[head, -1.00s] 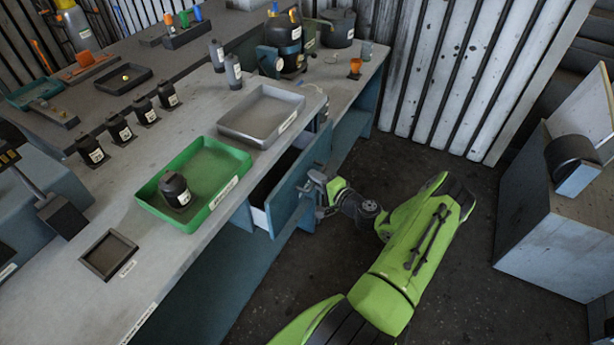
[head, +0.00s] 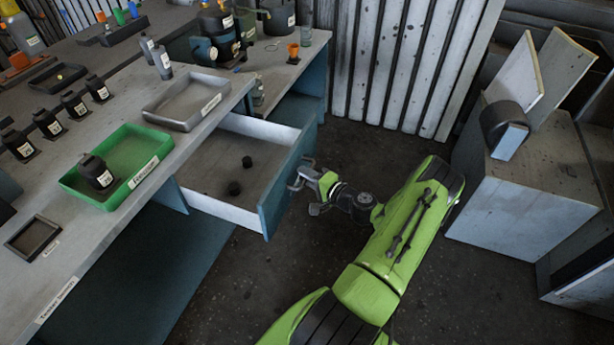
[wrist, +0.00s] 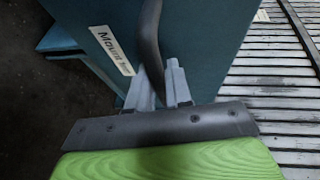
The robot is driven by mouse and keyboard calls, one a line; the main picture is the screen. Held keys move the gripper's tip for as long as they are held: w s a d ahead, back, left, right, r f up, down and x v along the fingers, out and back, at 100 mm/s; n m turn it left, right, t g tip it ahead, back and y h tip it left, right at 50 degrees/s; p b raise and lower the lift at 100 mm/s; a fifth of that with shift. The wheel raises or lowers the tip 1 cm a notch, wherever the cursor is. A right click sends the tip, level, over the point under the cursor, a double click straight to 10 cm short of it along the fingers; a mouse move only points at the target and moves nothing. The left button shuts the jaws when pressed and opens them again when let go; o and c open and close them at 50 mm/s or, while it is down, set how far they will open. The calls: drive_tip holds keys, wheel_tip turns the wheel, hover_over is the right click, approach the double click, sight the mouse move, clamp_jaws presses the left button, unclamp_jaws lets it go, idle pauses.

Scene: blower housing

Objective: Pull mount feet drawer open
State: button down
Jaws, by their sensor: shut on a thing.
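The mount feet drawer (head: 225,210) is pulled well out from under the workbench in the head view. Its inside shows two small black round pieces (head: 240,177) on the drawer floor. Its blue front (head: 283,186) carries a label (wrist: 109,50) starting with "Mount" in the wrist view. My gripper (head: 306,184) is at the outer side of the drawer front. In the wrist view my gripper's fingers (wrist: 164,88) are shut on the dark drawer handle (wrist: 151,40).
A green tray (head: 151,178) with a black bottle and a grey tray (head: 153,112) stand on the workbench (head: 75,240) above the drawer. A grey cabinet (head: 520,205) stands to the right. Dark floor (head: 330,245) lies clear around my arm.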

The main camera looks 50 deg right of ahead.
drive_tip(key=shift+s, duration=0.15)
drive_tip(key=c, duration=1.1)
unclamp_jaws()
drive_tip(key=s+r, duration=0.1)
drive_tip(key=s, duration=0.4)
drive_tip(key=s+r+p, duration=0.1)
drive_tip(key=s, duration=0.4)
drive_tip(key=s+a+p, duration=0.1)
drive_tip(key=s, duration=0.4)
drive_tip(key=shift+s+r, duration=0.2)
drive_tip(key=shift+r, duration=0.2)
